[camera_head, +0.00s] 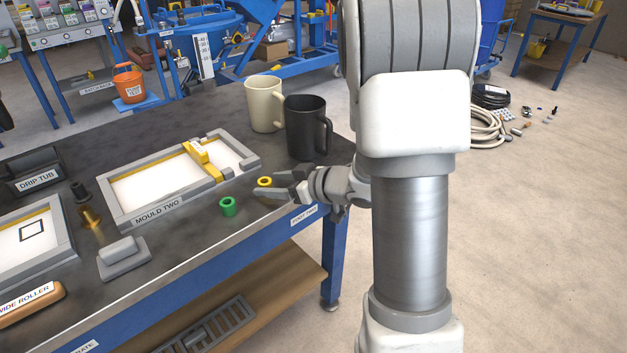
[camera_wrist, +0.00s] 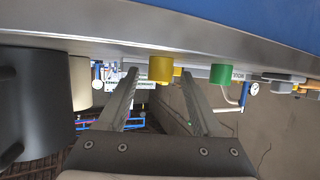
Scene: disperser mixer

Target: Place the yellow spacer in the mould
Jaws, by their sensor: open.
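The yellow spacer (camera_head: 264,182), a short ring, stands on the dark table near its front edge, right of the green spacer (camera_head: 227,206). My gripper (camera_head: 268,186) is open and low over the table, its fingertips at the yellow spacer. In the wrist view, which looks upside down, the yellow spacer (camera_wrist: 161,68) shows between the two fingertips; I cannot tell if it is fully between them or just beyond. The green spacer (camera_wrist: 205,73) is outside the right finger.
A black mug (camera_head: 306,128) and a cream mug (camera_head: 263,104) stand behind my gripper; the black mug (camera_wrist: 32,88) is close at left in the wrist view. A grey-handled block (camera_head: 122,256), another framed mould (camera_head: 33,240) and a drip tub (camera_head: 36,174) are at left.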

